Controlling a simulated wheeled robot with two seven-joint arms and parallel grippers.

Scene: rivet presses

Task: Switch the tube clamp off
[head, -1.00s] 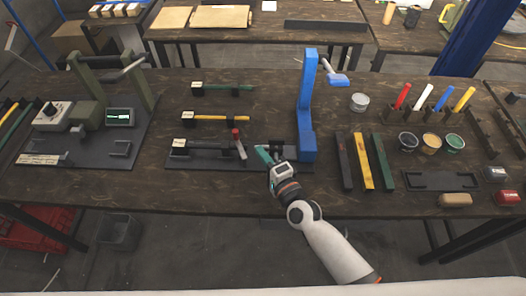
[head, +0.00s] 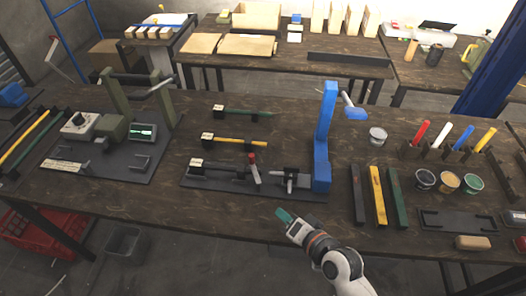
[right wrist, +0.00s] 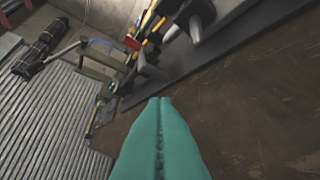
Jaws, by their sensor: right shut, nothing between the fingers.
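A black fixture plate (head: 225,187) lies at the foot of the blue rivet press (head: 324,140). On it, a dark tube-like bar with a pale end (head: 205,166) lies in holders. A lever with a red tip (head: 253,170) stands upright beside it, leaning slightly. To its right is a dark block with a light grey handle (head: 290,180); I cannot tell which of the two is the tube clamp. My right gripper (head: 283,214) has teal fingers, shut and empty, apart from the plate's front edge. In the right wrist view its fingers (right wrist: 160,105) touch each other, and the red tip (right wrist: 132,42) shows beyond.
A green press (head: 112,128) stands at the left. Yellow (head: 377,195) and other colored bars, cups and markers fill the right. Green (head: 243,112) and yellow rods lie behind the plate. The bench front between my gripper and the left station is clear.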

